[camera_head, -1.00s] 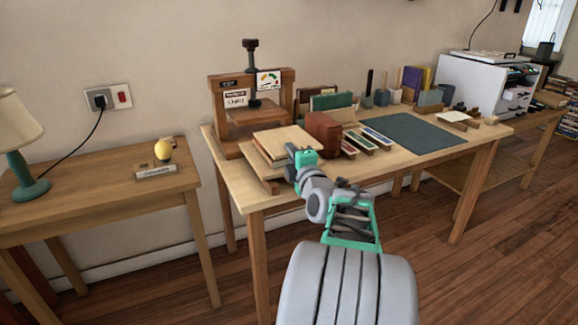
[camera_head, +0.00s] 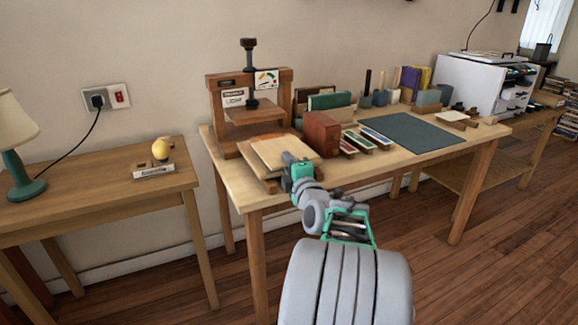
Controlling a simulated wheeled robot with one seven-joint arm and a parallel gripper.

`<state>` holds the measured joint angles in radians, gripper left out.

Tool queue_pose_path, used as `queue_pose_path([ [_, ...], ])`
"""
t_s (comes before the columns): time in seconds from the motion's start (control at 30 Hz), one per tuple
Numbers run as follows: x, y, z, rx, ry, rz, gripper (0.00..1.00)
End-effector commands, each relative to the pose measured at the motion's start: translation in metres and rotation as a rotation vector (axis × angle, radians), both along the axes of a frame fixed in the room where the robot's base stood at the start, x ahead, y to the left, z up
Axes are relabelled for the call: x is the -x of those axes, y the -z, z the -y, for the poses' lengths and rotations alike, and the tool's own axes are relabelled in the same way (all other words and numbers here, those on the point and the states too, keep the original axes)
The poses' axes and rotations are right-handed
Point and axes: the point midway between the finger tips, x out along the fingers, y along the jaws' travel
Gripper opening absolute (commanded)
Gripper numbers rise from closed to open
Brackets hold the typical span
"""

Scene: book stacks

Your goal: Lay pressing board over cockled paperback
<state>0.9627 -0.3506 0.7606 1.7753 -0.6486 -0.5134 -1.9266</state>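A flat pale board, apparently the pressing board (camera_head: 278,150), is at the front left of the workbench, over a low wooden stand (camera_head: 259,183). My gripper (camera_head: 291,164) is at the board's near right edge. Its fingertips are hidden, but the board has shifted along with it, so it appears shut on the board. A brown-orange edge shows just behind the board. What lies directly under the board is hidden, and I cannot make out the cockled paperback for sure.
A wooden screw press (camera_head: 250,105) stands behind the board. A red-brown block (camera_head: 321,133) stands close on the right. Small trays, upright books and a dark green mat (camera_head: 410,132) fill the bench further right. A side table with a lamp (camera_head: 20,140) is at left.

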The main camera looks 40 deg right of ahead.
Motion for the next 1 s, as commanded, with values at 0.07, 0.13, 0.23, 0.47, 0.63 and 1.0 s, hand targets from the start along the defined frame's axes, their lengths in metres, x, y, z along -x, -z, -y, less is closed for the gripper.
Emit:
queue_pose_path([
  [0.07, 0.0, -0.006, 0.0, -0.001, 0.0, -0.001, 0.18],
  [0.13, 0.011, -0.004, -0.003, -0.001, 0.004, 0.001, 0.18],
  [0.23, 0.034, -0.004, -0.012, 0.0, 0.005, 0.002, 0.18],
  [0.47, 0.088, -0.003, -0.036, 0.002, 0.006, 0.001, 0.18],
  [0.63, 0.108, -0.002, -0.046, 0.0, 0.002, 0.0, 0.18],
  [1.0, 0.055, 0.068, -0.156, -0.47, -0.185, -0.225, 0.18],
])
